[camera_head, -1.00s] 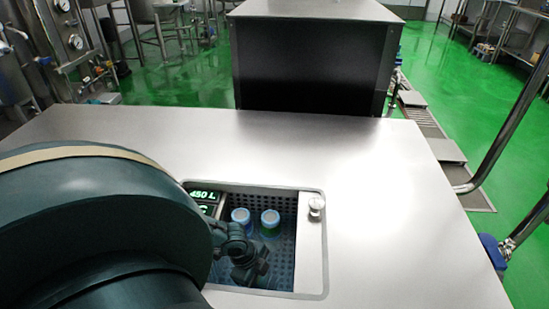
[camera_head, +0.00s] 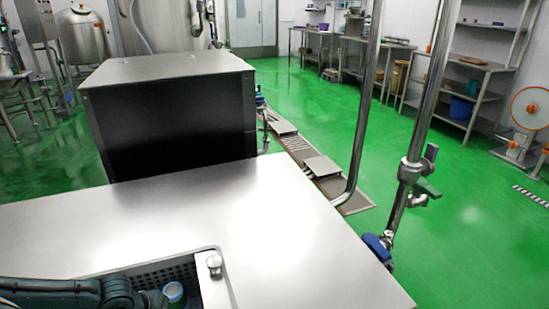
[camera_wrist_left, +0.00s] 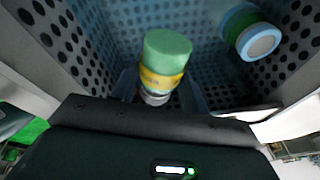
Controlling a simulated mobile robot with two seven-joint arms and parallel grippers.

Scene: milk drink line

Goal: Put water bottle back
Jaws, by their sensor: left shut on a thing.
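In the left wrist view, a bottle (camera_wrist_left: 166,55) with a green top and yellow band is between the fingers of my left gripper (camera_wrist_left: 163,88). The gripper is shut on it, inside the perforated well (camera_wrist_left: 100,30); I cannot tell whether the bottle touches the floor. In the head view, my left gripper (camera_head: 122,295) is low at the left, over the well (camera_head: 185,268), and hides much of it. A second bottle (camera_wrist_left: 258,42), with a pale cap and green band, is at upper right in the wrist view. One bottle cap (camera_head: 173,291) shows in the head view. My right gripper is not in view.
The steel counter top (camera_head: 240,210) around the well is bare, apart from a small metal knob (camera_head: 214,263) at the well's corner. A dark steel-topped cabinet (camera_head: 175,120) stands behind. A vertical pipe with valves (camera_head: 410,172) stands right of the counter. Green floor is open beyond.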

